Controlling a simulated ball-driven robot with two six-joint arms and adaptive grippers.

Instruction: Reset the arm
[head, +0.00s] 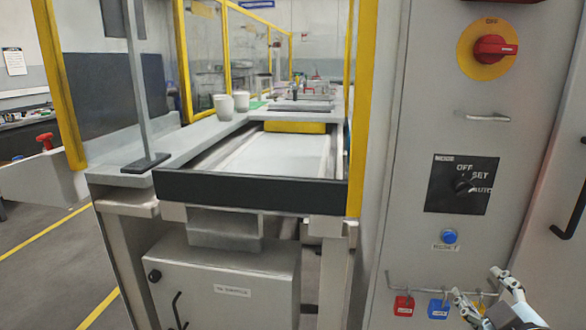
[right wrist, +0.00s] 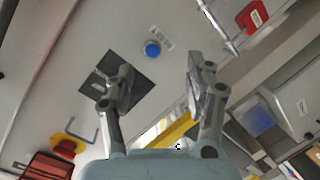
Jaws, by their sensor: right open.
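My right gripper (head: 478,285) is at the bottom right of the head view, in front of the grey cabinet (head: 420,130). Its two fingers are spread and empty, and they show in the right wrist view (right wrist: 160,72) too. A black selector panel (head: 437,196) has a dark knob (head: 463,185) and words including OFF and AUTO. Below it is a round blue button (head: 449,236) with a small label, hard to read. In the right wrist view the blue button (right wrist: 152,49) lies beyond the gap between the fingers, apart from them. My left gripper is not in view.
A red rotary switch (head: 494,48) on a yellow disc is high on the cabinet. A red padlock tag (head: 403,305) and a blue one (head: 438,308) hang from a bar low down. A conveyor (head: 270,155) with yellow-framed guards stands left. White cups (head: 224,106) stand on its ledge.

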